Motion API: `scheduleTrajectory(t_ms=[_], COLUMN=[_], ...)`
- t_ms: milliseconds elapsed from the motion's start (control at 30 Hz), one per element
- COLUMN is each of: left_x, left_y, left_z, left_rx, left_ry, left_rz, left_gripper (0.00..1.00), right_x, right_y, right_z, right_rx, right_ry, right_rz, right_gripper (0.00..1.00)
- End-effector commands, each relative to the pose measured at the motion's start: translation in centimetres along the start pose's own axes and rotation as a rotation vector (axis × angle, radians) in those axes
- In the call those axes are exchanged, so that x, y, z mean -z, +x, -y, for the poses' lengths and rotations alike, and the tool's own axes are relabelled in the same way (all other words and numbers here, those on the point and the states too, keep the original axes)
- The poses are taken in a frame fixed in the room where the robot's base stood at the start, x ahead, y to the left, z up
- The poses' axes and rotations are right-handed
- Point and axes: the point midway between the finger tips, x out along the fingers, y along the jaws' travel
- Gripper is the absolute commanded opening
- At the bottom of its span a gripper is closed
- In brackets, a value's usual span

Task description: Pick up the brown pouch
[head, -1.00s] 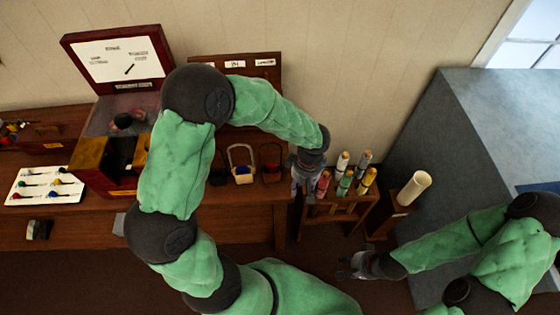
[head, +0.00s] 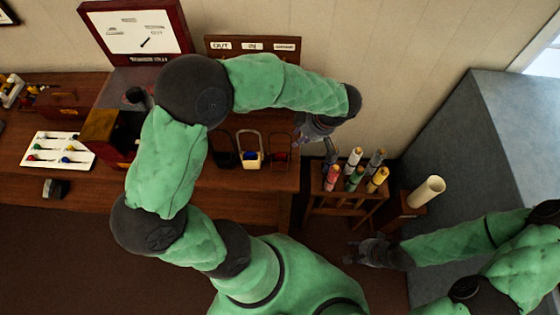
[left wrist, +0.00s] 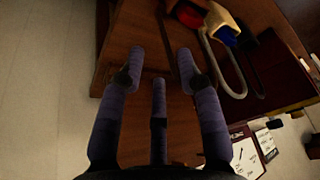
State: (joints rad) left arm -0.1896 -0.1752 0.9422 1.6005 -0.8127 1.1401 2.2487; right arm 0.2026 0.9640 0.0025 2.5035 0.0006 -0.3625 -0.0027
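The brown pouch (head: 277,152), with a dark brown loop and something red inside, stands on the wooden desk at the right of a row of pouches. In the left wrist view its red content (left wrist: 189,13) shows near the top edge; its brown body is hard to separate from the wood. My left gripper (head: 325,142) is to the right of the pouch, near the desk's right end. In the left wrist view its three fingers (left wrist: 160,66) are spread and empty, apart from the pouch. My right gripper (head: 360,251) is low at the right, holding nothing I can see; its finger opening is unclear.
A cream pouch with blue inside (head: 250,152) and a dark pouch (head: 223,153) stand left of the brown one. A label board (head: 253,46) is behind them. A rack with several coloured rolls (head: 345,200) and a cream tube (head: 427,191) stand to the right.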

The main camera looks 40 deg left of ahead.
Motion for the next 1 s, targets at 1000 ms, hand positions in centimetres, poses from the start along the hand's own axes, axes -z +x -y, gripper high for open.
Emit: scheduleTrajectory(t_ms=[1000], left_x=[0.1], left_y=[5.2], left_z=[0.7], left_rx=[0.000], left_ry=[0.000], left_rz=[0.002], left_gripper=[0.00], right_x=[0.1], right_y=[0.7], right_z=[-0.2], right_rx=[0.000], right_ry=[0.000], right_rz=[0.000], right_gripper=[0.40])
